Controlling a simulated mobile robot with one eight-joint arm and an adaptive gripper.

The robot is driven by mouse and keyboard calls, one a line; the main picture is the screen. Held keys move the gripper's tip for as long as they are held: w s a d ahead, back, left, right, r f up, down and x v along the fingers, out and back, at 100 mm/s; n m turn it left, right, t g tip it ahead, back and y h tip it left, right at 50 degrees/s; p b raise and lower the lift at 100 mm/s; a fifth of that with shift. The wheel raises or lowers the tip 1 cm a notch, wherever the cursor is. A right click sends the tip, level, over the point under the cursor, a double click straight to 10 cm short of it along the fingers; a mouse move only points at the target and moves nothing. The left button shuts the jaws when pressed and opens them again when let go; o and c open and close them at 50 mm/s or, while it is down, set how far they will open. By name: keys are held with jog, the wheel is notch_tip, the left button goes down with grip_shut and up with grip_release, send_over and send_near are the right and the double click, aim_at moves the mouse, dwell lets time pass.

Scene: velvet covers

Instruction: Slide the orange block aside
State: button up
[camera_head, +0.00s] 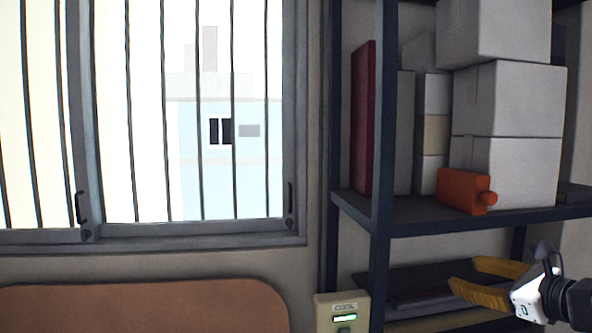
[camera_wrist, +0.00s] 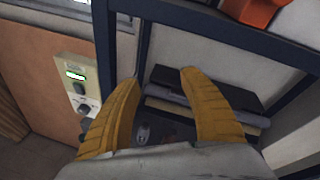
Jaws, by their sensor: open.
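The orange block (camera_head: 462,191) sits on the upper shelf (camera_head: 420,212) in the head view, near the shelf's front edge and in front of the stacked boxes. A small round orange knob sticks out of its right end. Part of the block also shows at the top edge of the wrist view (camera_wrist: 252,10). My gripper (camera_head: 466,277) is below that shelf, in front of the lower shelf level, lower than the block and apart from it. In the wrist view my gripper (camera_wrist: 160,80) has its two yellow fingers spread with nothing between them.
Stacked white boxes (camera_head: 507,100) stand behind the block. A red upright board (camera_head: 364,118) stands to the left on the shelf. A dark shelf post (camera_head: 381,120) rises at the shelf's left front. Dark flat items (camera_wrist: 185,85) lie on the lower shelf. A wall control panel (camera_head: 343,311) is left of it.

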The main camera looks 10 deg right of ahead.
aim_at(493, 197)
jog(key=s+d+r+m+t+h+p, duration=0.25)
jog(key=d+r+m+p, duration=0.35)
jog(key=d+r, duration=0.65)
jog(key=w+p, duration=0.1)
jog(key=w, duration=0.2)
jog(key=w+a+p, duration=0.1)
jog(key=w, duration=0.3)
jog(key=w+r+p, duration=0.1)
jog(key=w, duration=0.2)
jog(key=shift+w+a+r, duration=0.1)
jog(key=shift+w+a, duration=0.1)
jog(key=shift+w, duration=0.2)
grip_shut()
